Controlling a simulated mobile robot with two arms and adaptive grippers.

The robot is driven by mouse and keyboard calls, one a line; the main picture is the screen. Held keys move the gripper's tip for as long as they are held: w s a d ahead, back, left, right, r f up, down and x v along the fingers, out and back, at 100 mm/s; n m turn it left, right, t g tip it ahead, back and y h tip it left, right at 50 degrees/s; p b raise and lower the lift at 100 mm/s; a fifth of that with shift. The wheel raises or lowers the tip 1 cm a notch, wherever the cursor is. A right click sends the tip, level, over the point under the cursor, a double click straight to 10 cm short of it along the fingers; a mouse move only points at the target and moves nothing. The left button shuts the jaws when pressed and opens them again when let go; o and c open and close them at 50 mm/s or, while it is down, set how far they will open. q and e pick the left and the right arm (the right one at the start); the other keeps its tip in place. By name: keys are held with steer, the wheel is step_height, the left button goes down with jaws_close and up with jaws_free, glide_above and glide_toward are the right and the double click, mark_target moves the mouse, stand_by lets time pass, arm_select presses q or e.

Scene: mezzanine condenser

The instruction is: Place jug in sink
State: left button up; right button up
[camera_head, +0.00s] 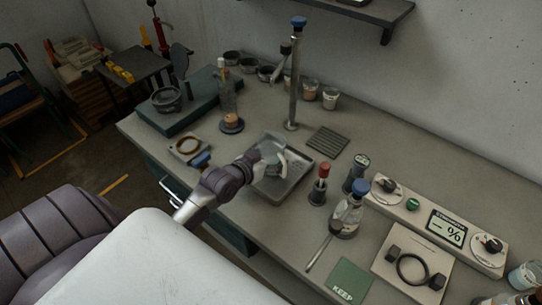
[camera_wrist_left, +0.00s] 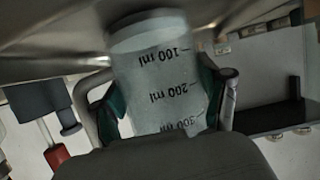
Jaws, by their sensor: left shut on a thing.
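The jug (camera_wrist_left: 165,90) is a clear beaker-like vessel with black ml marks, and it fills the middle of the left wrist view. My left gripper (camera_wrist_left: 158,88) is shut on it, with one finger on each side of its wall. In the head view the jug (camera_head: 270,150) shows small and partly hidden by my left gripper (camera_head: 268,163), over the metal sink (camera_head: 294,180). I cannot tell whether its base touches the sink floor. My right gripper is not in view.
A tall tap column (camera_head: 294,90) with a blue top stands behind the sink. A dark drain mat (camera_head: 328,141) lies to its right.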

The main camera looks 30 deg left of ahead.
arm_select(q)
steer(key=shift+f, duration=0.15)
steer(key=o, duration=1.2)
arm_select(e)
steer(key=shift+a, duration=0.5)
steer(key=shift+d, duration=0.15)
arm_select(q)
steer(key=shift+r, duration=0.2)
steer(key=shift+b+v, duration=0.75)
steer(key=shift+v, duration=5.25)
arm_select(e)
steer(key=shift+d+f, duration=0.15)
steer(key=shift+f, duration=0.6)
arm_select(q)
steer(key=shift+f, duration=0.1)
